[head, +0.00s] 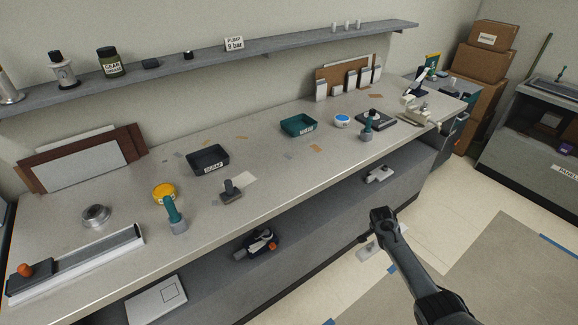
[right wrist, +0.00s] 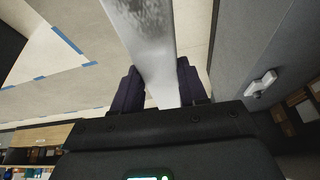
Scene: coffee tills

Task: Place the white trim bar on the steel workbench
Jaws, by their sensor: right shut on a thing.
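The white trim bar (right wrist: 145,40) is a pale, smooth, flat bar. In the right wrist view it runs from between the fingers of my right gripper (right wrist: 160,86) out past the top edge. My right gripper is shut on it. In the head view my right gripper (head: 383,230) is over the floor in front of the steel workbench (head: 280,170), apart from it. Part of the bar (head: 369,247) shows just below the gripper, and the rest is hidden. The workbench has a long grey top. My left gripper is not in view.
On the bench stand a dark tray (head: 207,160), a teal tray (head: 298,125), a yellow round tin (head: 164,192), a teal-handled tool (head: 174,215) and a dark stamp-like tool (head: 231,191). A long rail (head: 90,258) lies at the left. The front middle of the top is clear.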

